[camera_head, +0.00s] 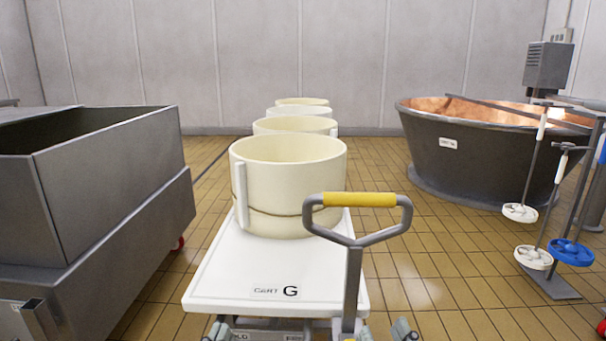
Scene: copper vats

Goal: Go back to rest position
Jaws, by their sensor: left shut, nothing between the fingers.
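My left gripper (218,329) shows only as grey fingertips at the bottom edge, just in front of the white cart (222,284). It is shut and empty. My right gripper (404,329) shows as grey fingertips at the bottom edge, to the right of the cart's handle post. Most of it is cut off by the frame, and I cannot tell whether it is open or shut. Neither gripper appears to touch the cart's yellow handle grip (360,199). The cart is marked G and carries a cream round tub (285,190) on its far part.
More round tubs (295,125) stand in a row behind. A grey metal tank (110,185) stands close on the left. A copper-lined vat (460,165) is at the right, with a rack of long-handled tools (550,285) before it. Tiled floor (440,270) is free right of the cart.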

